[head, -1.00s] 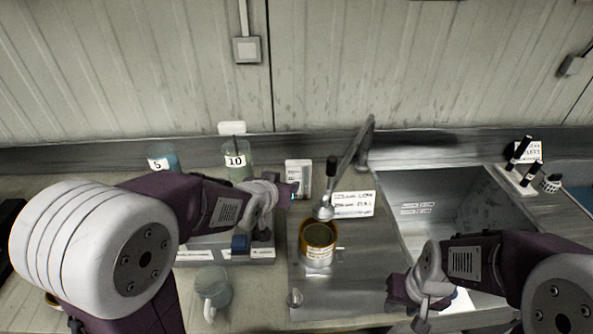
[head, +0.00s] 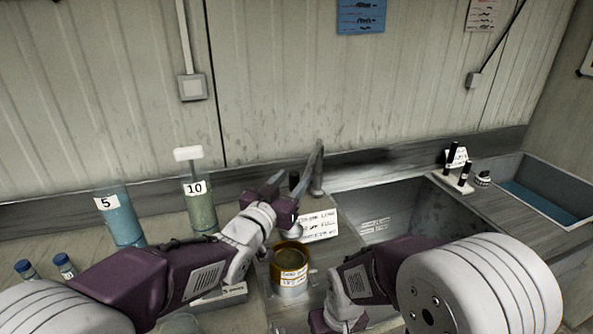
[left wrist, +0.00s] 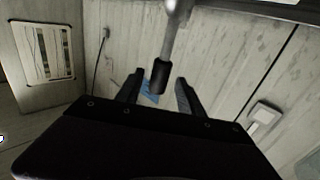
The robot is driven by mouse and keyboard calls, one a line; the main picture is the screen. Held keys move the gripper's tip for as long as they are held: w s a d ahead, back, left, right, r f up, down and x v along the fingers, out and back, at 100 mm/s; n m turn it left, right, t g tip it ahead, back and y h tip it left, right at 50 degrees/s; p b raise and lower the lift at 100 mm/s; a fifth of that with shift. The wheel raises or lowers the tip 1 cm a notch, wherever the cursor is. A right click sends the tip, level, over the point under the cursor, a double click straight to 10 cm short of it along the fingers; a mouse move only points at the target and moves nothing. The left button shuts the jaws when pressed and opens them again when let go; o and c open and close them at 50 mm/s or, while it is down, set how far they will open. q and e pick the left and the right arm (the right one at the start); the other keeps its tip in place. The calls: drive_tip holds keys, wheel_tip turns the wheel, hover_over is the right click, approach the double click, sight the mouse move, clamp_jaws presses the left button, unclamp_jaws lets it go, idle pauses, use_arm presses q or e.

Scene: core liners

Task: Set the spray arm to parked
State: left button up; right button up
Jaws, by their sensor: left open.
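The spray arm (head: 311,172) is a grey metal bar that slants from a post at the back, over the bench left of the sink. Its black grip (head: 293,180) is partly hidden by my left gripper (head: 284,194). In the left wrist view the black grip (left wrist: 159,78) hangs from the bar between my two open fingers. I cannot tell whether a finger touches it. An amber-rimmed labelled can (head: 290,272) stands below, in front of my left gripper. My right gripper (head: 338,318) is low, right of the can; its jaws are not clear.
A white written card (head: 318,224) stands behind the can. Jars marked 5 (head: 122,218) and 10 (head: 200,207) stand at left. The sink basin (head: 395,215) opens at right, with black markers (head: 458,168) beyond it. My right arm crosses the front of the sink.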

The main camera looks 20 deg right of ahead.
use_arm(q)
drive_tip(key=p+x, duration=0.1)
drive_tip(key=x, duration=0.3)
drive_tip(key=shift+w+d, duration=0.15)
drive_tip(key=shift+d, duration=0.15)
drive_tip(key=shift+a, duration=0.1)
drive_tip(key=shift+a, duration=0.1)
clamp_jaws()
idle(0.9)
